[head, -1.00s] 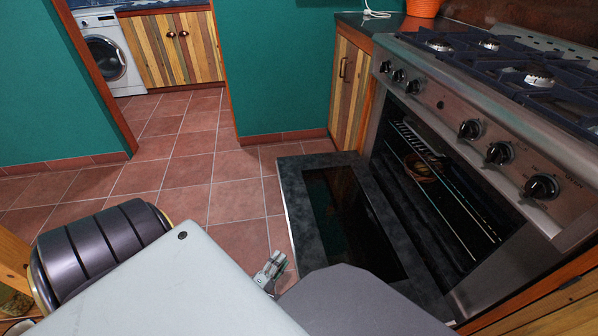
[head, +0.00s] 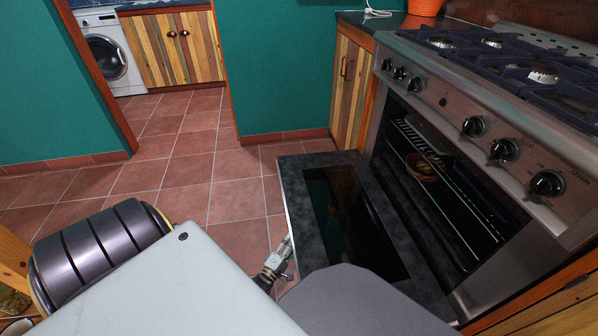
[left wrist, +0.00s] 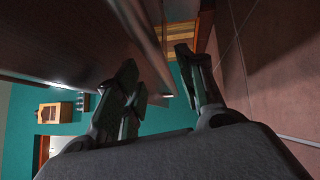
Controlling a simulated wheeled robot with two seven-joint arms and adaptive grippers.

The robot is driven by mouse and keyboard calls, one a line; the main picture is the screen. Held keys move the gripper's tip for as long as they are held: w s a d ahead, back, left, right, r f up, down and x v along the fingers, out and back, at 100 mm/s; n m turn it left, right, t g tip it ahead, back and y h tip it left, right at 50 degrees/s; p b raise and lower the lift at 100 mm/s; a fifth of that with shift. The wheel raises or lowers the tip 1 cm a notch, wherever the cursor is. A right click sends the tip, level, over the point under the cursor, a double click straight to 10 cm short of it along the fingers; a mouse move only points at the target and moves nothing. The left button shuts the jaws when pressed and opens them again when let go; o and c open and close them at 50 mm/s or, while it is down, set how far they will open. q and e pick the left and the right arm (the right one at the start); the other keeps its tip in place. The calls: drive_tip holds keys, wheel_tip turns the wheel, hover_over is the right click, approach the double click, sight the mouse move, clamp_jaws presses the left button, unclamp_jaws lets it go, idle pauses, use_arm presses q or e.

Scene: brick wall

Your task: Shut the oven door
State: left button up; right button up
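The oven (head: 480,120) stands at the right in the head view. Its door (head: 292,205) is folded down and open, with a dark glass panel framed in grey. A bowl-like item (head: 422,167) sits on the rack inside. My left gripper (head: 287,245) is at the door's left, outer edge. In the left wrist view my left gripper (left wrist: 160,75) has its fingers spread apart. A dark panel, seemingly the door (left wrist: 80,35), runs close by its left finger; I cannot tell whether they touch. My right gripper is not in view.
A wooden cabinet (head: 350,85) adjoins the oven under a dark counter with an orange pot (head: 425,7). Tiled floor (head: 190,185) left of the door is clear. A washing machine (head: 104,55) stands far back.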

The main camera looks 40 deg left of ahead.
use_arm(q)
drive_tip(key=shift+w+a+r+b, duration=0.1)
drive_tip(key=shift+w+b, duration=0.1)
drive_tip(key=shift+w, duration=0.65)
drive_tip(key=shift+w+a+r+b, duration=0.1)
drive_tip(key=shift+w+a+b, duration=0.05)
drive_tip(key=shift+w, duration=0.7)
drive_tip(key=shift+w+a+r+b, duration=0.1)
drive_tip(key=shift+w+b, duration=0.1)
drive_tip(key=shift+w, duration=0.65)
clamp_jaws()
